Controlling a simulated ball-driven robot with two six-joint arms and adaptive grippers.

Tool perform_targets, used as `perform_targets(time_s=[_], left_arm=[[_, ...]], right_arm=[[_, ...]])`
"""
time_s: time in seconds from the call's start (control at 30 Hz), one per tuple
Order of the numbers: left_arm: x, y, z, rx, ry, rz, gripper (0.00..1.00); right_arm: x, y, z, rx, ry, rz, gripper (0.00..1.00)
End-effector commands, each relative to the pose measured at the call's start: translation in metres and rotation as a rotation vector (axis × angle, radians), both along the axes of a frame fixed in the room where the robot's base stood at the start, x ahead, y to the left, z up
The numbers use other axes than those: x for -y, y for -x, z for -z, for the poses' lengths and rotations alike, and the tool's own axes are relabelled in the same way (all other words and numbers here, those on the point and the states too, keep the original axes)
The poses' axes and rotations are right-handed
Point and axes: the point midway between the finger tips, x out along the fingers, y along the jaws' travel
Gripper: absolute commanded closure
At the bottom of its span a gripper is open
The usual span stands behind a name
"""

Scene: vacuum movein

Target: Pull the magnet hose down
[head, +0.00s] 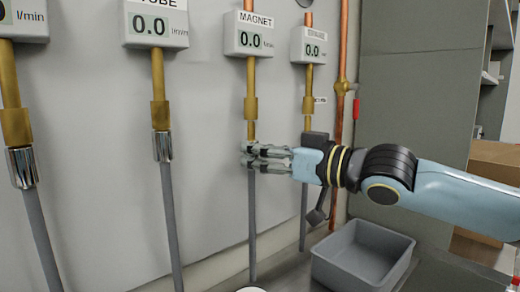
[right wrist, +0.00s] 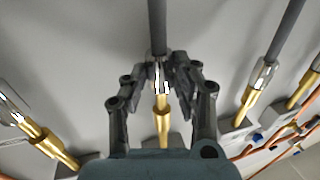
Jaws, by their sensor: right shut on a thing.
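The magnet hose (head: 252,215) is a grey hose hanging below the brass pipe (head: 251,105) under the flow meter labelled MAGNET (head: 249,35). My right gripper (head: 250,156) comes in from the right and is shut around the silver connector at the hose's top, which the fingers mostly hide in the head view. In the right wrist view the silver connector (right wrist: 160,75) sits between the two fingers of the right gripper (right wrist: 161,72), with the brass pipe on one side and the grey hose (right wrist: 157,25) on the other. My left gripper is not in view.
Other hoses hang left of it, one under the TUBE meter (head: 155,25), and one right under another meter (head: 308,45). A copper pipe (head: 340,110) with a red handle (head: 356,109) runs along the wall. A grey bin (head: 362,255) stands below my right arm.

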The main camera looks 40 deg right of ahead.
Motion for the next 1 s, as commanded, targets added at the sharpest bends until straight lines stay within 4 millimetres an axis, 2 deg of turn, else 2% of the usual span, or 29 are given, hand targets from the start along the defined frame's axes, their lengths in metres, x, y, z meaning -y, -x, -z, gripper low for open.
perform_targets(time_s=[0.03,0.23,0.27,0.43,0.77,0.87,1.0], left_arm=[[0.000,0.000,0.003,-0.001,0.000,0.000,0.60],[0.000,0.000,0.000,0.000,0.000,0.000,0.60],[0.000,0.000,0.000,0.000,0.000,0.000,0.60],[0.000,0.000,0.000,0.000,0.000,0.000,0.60],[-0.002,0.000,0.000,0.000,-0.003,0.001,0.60],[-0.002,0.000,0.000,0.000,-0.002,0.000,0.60],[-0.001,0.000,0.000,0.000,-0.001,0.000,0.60]], right_arm=[[0.001,0.001,0.008,-0.011,0.001,0.004,1.00],[0.002,0.001,0.007,-0.016,0.002,0.006,1.00],[0.002,0.001,0.007,-0.017,0.002,0.006,0.72],[0.001,0.001,0.006,-0.013,0.001,0.005,0.50],[0.001,0.000,0.000,-0.010,0.002,0.002,0.50],[0.000,0.001,-0.011,-0.007,0.007,0.000,0.50],[0.000,0.001,-0.037,-0.005,0.012,-0.001,0.50]])
